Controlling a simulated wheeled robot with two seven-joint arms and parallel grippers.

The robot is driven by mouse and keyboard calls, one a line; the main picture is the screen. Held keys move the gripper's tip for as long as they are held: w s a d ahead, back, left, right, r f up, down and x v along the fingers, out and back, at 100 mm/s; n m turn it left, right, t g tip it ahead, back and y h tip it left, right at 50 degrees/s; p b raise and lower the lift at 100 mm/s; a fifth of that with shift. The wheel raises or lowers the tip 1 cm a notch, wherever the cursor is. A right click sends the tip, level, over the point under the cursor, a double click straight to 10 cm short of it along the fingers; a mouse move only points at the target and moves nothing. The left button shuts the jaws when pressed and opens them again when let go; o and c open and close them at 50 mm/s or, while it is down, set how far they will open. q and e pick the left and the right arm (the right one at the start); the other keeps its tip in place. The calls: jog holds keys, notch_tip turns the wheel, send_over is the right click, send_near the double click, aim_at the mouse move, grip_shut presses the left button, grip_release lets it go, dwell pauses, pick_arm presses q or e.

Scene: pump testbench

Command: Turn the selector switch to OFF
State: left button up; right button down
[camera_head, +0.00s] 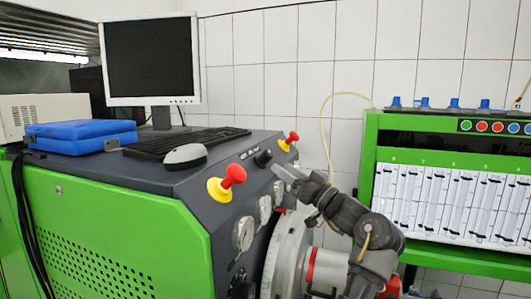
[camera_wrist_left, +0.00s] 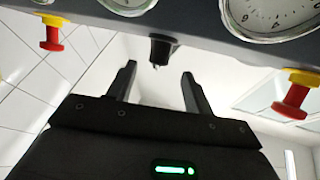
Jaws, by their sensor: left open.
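The selector switch (camera_head: 263,158) is a small black knob on the dark sloped panel of the green bench, between two red-and-yellow buttons. In the left wrist view the black switch (camera_wrist_left: 161,48) juts from the panel edge, just beyond my fingertips and roughly centred between them. My left gripper (camera_head: 283,173) is close in front of the switch in the head view. In the wrist view its two dark fingers (camera_wrist_left: 158,70) are spread open with nothing between them, apart from the knob. The switch's pointer and label are too small to read. My right gripper is not in view.
Red-and-yellow buttons (camera_head: 227,183) and (camera_head: 289,141) flank the switch. Round gauges (camera_head: 243,234) sit below it on the bench front. A mouse (camera_head: 185,157), a keyboard (camera_head: 170,144) and a blue case (camera_head: 80,135) lie on top. A green rack (camera_head: 450,262) stands at right.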

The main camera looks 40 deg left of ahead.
aim_at(266, 156)
pick_arm(q)
jog(key=p+x, duration=0.3)
jog(key=x, duration=0.4)
jog(key=shift+a+r+p, duration=0.15)
jog(key=shift+a+p, duration=0.15)
jog(key=shift+p, duration=0.05)
